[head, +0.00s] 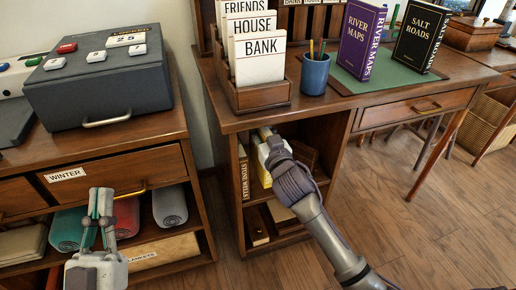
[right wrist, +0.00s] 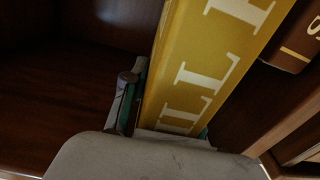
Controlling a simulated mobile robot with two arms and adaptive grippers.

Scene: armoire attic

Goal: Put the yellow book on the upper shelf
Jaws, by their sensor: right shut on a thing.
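The yellow book (right wrist: 205,70) has large white spine letters and fills the middle of the right wrist view, tilted there. My right gripper (right wrist: 170,115) is shut on it, with green finger pads at its sides. In the head view the yellow book (head: 263,172) shows beside my right gripper (head: 275,155), at the upper shelf (head: 262,197) under the desk. My arm hides much of it, and I cannot tell whether it touches the shelf.
A cream STONE WELLS book (head: 244,174) stands left of the yellow book. A brown book (right wrist: 299,40) is to its right. The lower shelf (head: 285,230) holds dark books. The desk top above carries a card box (head: 262,97) and pencil cup (head: 314,75).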

